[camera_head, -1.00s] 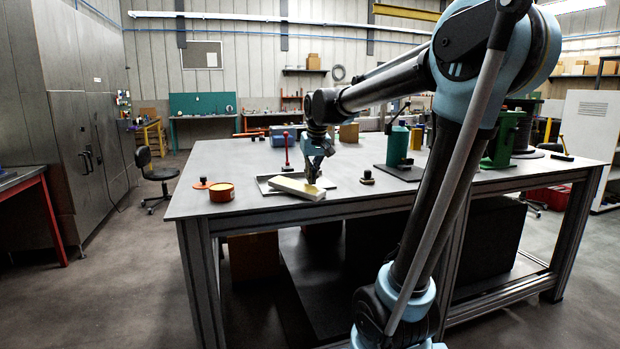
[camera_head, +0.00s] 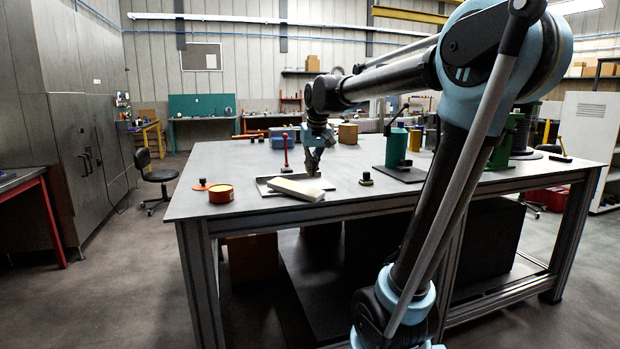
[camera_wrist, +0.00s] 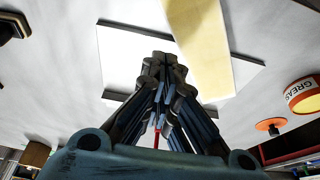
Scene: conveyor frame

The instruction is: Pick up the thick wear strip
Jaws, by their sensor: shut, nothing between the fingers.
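A pale cream strip (camera_head: 297,189), likely the thick wear strip, lies across the front of a shallow grey tray (camera_head: 262,185) near the table's front edge. In the wrist view the strip (camera_wrist: 197,40) shows as a pale yellow bar at the upper middle, running over the tray (camera_wrist: 118,60). My gripper (camera_head: 313,172) points down just behind the strip, over the tray. In the wrist view my gripper (camera_wrist: 163,62) has its fingertips together, beside the strip, with nothing between them. Whether the fingertips touch the tray is unclear.
A small dark knob (camera_head: 366,179) and a green cylinder (camera_head: 396,147) are to the right.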

